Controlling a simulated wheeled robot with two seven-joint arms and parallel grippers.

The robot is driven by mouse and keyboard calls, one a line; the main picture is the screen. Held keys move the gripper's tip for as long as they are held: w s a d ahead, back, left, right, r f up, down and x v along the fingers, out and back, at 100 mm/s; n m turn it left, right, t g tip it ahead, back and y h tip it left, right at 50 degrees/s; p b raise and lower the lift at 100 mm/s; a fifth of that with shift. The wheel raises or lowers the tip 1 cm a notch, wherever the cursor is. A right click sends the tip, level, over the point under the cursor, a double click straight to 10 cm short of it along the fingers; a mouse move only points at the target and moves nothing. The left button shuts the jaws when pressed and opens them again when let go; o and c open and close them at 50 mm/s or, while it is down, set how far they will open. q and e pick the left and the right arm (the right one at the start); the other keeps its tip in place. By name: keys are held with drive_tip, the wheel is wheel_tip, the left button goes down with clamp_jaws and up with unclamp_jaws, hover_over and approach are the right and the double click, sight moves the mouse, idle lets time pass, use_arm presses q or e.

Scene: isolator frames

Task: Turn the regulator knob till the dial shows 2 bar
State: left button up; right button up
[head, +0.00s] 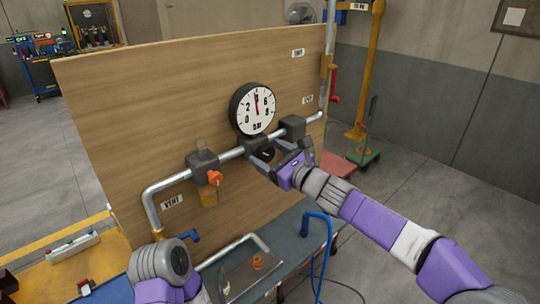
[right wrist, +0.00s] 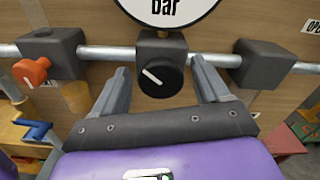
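The round white dial (head: 254,109) marked bar is on the wooden panel, and its red needle points nearly straight up, close to the 4. Only the dial's lower edge (right wrist: 168,10) shows in the right wrist view. The black regulator knob (right wrist: 160,78) with a white slanting line is on the grey block below the dial. My right gripper (right wrist: 160,66) is open, with one finger on each side of the knob and a gap on both sides. In the head view my right gripper (head: 268,158) partly hides the knob. My left gripper is out of view; only part of that arm shows.
A grey pipe (head: 228,155) runs across the panel (head: 120,120). An orange-red knob (right wrist: 31,71) on another block (right wrist: 58,52) is left of the regulator, and a further block (right wrist: 262,62) is to its right. A blue hose (head: 326,240) curves below the right gripper.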

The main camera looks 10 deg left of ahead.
drive_tip(key=v, duration=0.7)
drive_tip(key=shift+s+d+b, duration=0.2)
drive_tip(key=shift+d+b, duration=0.05)
drive_tip(key=shift+b, duration=0.15)
